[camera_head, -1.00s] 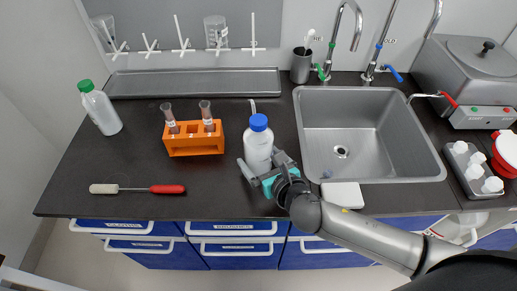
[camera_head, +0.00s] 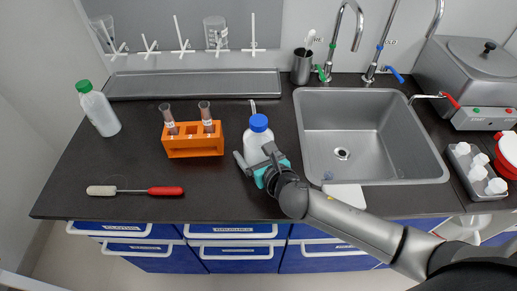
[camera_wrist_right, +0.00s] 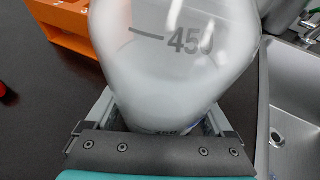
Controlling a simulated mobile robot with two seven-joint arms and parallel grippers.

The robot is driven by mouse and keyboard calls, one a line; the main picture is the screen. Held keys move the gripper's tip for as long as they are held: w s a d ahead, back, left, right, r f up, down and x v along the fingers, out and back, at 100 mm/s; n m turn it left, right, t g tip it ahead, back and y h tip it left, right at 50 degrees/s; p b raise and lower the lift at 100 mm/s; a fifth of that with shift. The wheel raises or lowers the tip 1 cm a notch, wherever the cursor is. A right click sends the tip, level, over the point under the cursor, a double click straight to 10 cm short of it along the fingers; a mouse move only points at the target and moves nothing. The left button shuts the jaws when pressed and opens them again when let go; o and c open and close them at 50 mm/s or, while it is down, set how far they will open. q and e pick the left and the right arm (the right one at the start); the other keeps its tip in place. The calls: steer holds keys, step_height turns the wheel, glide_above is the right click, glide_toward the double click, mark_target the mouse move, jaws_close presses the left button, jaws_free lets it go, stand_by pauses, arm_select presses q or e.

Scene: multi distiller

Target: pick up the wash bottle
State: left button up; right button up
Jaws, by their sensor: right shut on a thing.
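The wash bottle (camera_head: 257,137) is white and translucent with a blue cap and a thin spout. It stands on the dark counter just left of the sink. My right gripper (camera_head: 258,163) is around its lower body, shut on it. In the right wrist view the bottle (camera_wrist_right: 175,60) fills the middle, with a "450" mark, and sits between the fingers of my right gripper (camera_wrist_right: 165,125). Its base is partly hidden by the gripper. My left gripper is not in view.
An orange rack (camera_head: 194,146) with two tubes stands left of the bottle. The sink (camera_head: 372,175) lies close on the right, with a white block (camera_head: 345,196) at its front edge. A green-capped bottle (camera_head: 100,112) and a red-handled brush (camera_head: 135,190) are farther left.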

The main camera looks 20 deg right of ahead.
steer(key=shift+r, duration=0.15)
step_height(320, 180, up, 20)
steer(key=f+p, duration=0.1)
steer(key=p, duration=0.7)
steer(key=a+f+n+y, duration=0.1)
steer(key=a+f, duration=0.1)
steer(key=f, duration=0.3)
steer(key=a+f+n+g+y+b, duration=0.1)
steer(key=a+f+n+y, duration=0.1)
steer(key=f, duration=0.3)
steer(key=a+f+n+y, duration=0.1)
steer(key=a+f+y, duration=0.1)
steer(key=f, duration=0.4)
steer(key=shift+w+a+n+g+b, duration=0.15)
steer(key=shift+a, duration=0.3)
steer(key=shift+w+a+n+g+b, duration=0.15)
steer(key=shift+a, duration=0.3)
steer(key=shift+f+b, duration=0.55)
steer(key=shift+f, duration=0.15)
